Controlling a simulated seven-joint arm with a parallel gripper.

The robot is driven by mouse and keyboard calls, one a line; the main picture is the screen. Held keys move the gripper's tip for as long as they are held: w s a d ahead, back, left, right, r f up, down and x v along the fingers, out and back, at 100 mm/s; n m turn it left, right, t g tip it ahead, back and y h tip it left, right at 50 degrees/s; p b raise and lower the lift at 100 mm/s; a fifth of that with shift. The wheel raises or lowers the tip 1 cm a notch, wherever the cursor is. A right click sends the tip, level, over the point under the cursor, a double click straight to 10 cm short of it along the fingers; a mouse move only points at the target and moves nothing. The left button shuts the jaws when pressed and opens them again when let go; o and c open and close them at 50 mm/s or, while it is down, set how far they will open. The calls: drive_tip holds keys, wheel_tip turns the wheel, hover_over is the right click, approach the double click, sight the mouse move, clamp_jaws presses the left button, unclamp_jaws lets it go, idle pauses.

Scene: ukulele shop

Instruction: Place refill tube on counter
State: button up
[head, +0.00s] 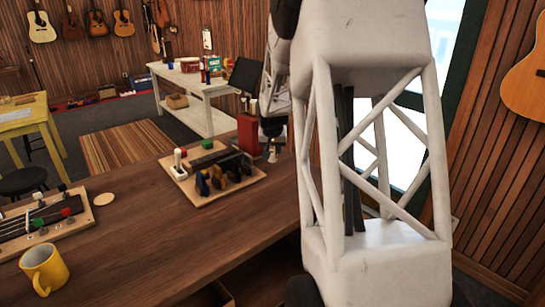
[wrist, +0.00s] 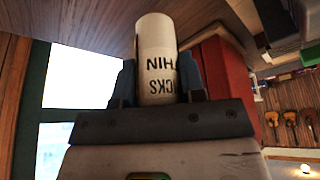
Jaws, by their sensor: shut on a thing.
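The refill tube (wrist: 157,45) is a cream cylinder with dark printed letters, seen in the wrist view. My gripper (wrist: 157,84) is shut on it, with a blue-grey finger on each side. The tube's lower end is hidden by the gripper body. The brown wooden counter (head: 130,225) runs across the head view. In the head view my arm covers the counter's right part, and I cannot make out the tube there. The gap between tube and counter cannot be told.
A wooden board with picks and small parts (head: 215,187), another board (head: 45,222) and a yellow mug (head: 45,270) are on the counter. Bare wood lies between them.

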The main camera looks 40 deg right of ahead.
sight(272, 156)
drive_tip(key=shift+f, duration=0.1)
idle(0.3)
drive_tip(key=shift+f, duration=1.65)
drive_tip(key=shift+f, duration=0.15)
drive_tip(key=o, duration=0.9)
drive_tip(key=v, duration=1.2)
drive_tip(key=shift+w+d, duration=0.1)
